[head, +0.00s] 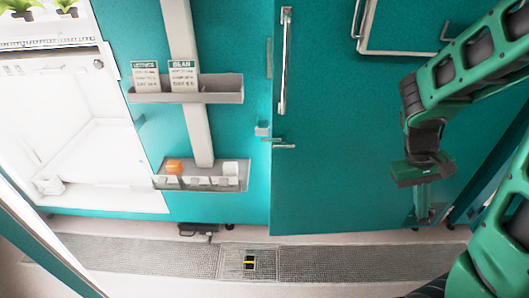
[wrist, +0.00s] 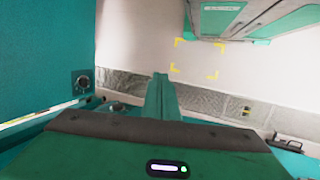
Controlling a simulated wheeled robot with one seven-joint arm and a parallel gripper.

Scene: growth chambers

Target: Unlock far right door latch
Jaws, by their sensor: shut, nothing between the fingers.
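A teal door (head: 345,150) fills the middle right of the head view, with a long vertical metal handle (head: 285,60) near its left edge. A small metal latch-like lever (head: 280,145) sits below that handle at the door's left edge. I cannot tell whether it is the latch named in the task. My gripper (head: 421,208) points down in front of the door's lower right part, well right of the lever. In the wrist view, its fingers (wrist: 160,82) are together and empty. A round dark fitting (wrist: 82,82) is on the teal panel left of the fingers.
A bent metal rail (head: 395,52) is at the upper right. Two grey shelves (head: 225,88) (head: 235,185) hang left of the door, with cards and small items. A floor grating (head: 340,262) runs below. Yellow corner marks (wrist: 178,42) show on the pale floor.

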